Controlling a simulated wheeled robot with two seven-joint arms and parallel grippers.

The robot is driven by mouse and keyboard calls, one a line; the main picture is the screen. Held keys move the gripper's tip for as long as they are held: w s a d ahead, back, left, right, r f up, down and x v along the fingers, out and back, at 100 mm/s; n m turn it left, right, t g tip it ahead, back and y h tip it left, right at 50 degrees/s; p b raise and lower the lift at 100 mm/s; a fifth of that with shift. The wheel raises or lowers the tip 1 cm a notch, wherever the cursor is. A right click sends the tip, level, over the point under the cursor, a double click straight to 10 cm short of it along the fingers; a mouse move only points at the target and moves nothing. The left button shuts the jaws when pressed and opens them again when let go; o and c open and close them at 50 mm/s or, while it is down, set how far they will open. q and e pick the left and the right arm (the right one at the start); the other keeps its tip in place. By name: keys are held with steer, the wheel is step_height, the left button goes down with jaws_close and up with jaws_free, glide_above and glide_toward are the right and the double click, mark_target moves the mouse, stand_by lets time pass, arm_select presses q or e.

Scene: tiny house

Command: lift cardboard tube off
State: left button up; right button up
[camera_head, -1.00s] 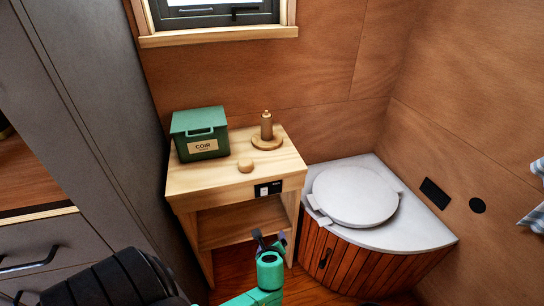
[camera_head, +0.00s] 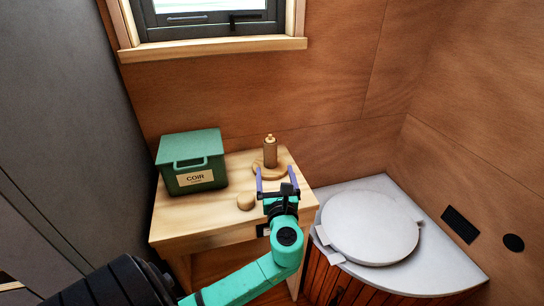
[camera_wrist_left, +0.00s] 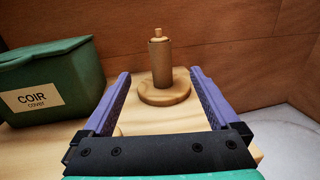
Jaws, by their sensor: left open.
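The brown cardboard tube (camera_head: 270,152) stands upright on a round wooden base (camera_head: 258,171) on the small wooden table, with a peg tip showing above its top. It also shows in the left wrist view (camera_wrist_left: 161,64), centred beyond the fingers. My left gripper (camera_head: 274,174) is open, its two purple fingers pointing at the tube from the near side. In the left wrist view the gripper (camera_wrist_left: 160,92) has its fingers either side of the tube's line of sight, with the tube farther off and nothing held. My right gripper is not in view.
A green box labelled COIR (camera_head: 192,162) stands left on the table (camera_head: 200,217). A small round wooden knob (camera_head: 245,201) lies near the gripper's left. A white round lid (camera_head: 370,227) on a corner unit is at right. Walls and a window (camera_head: 205,18) stand behind.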

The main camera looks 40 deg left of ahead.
mark_target(271, 152)
arm_select(q)
steer(key=x, duration=0.5)
steer(key=shift+w+f, duration=0.1)
steer(key=shift+f, duration=0.1)
steer(key=x, duration=0.6)
steer(key=shift+a+f, duration=0.1)
steer(key=shift+a, duration=0.05)
steer(key=shift+w+a+f, duration=0.1)
steer(key=shift+w+a, duration=0.1)
steer(key=shift+a, duration=0.05)
steer(key=shift+d, duration=0.1)
steer(key=c, duration=1.4)
step_height(271, 152, up, 5)
steer(key=p, duration=0.5)
steer(key=shift+r+p, duration=0.2)
steer(key=shift+p, duration=0.2)
step_height(271, 152, up, 9)
steer(key=p, duration=0.9)
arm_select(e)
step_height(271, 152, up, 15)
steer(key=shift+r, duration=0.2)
arm_select(q)
steer(key=shift+r, duration=0.1)
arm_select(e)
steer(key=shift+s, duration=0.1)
